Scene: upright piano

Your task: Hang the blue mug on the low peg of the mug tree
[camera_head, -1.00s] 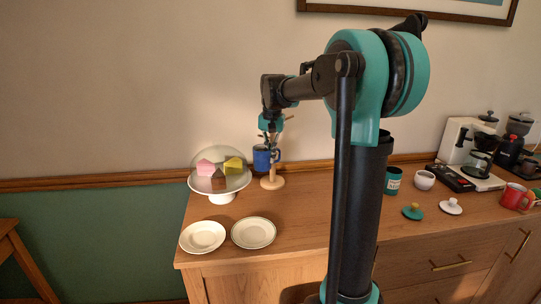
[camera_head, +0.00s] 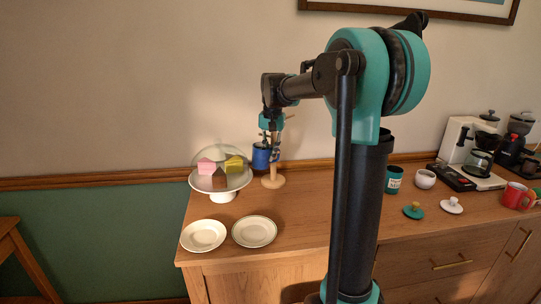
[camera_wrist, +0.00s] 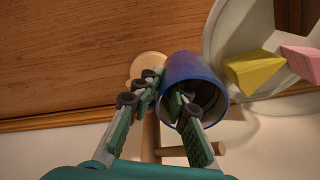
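The blue mug (camera_head: 261,158) is beside the post of the wooden mug tree (camera_head: 272,182), above the sideboard top. In the wrist view the mug (camera_wrist: 194,70) shows its open mouth towards the camera. The tree's base (camera_wrist: 148,66) and a peg (camera_wrist: 205,149) show there too. My gripper (camera_wrist: 168,88) is open at the mug, its fingers apart. One finger is over the mug's mouth and the other is outside, on the post side. My gripper also shows in the head view (camera_head: 270,142). The handle and its contact with the low peg are hidden by the fingers.
A cake stand (camera_head: 224,195) with coloured pieces under a clear dome is close left of the mug. Two plates (camera_head: 203,236) (camera_head: 254,232) lie in front. The wall is close behind. A teal mug (camera_head: 393,180) and a coffee machine (camera_head: 467,140) stand to the right.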

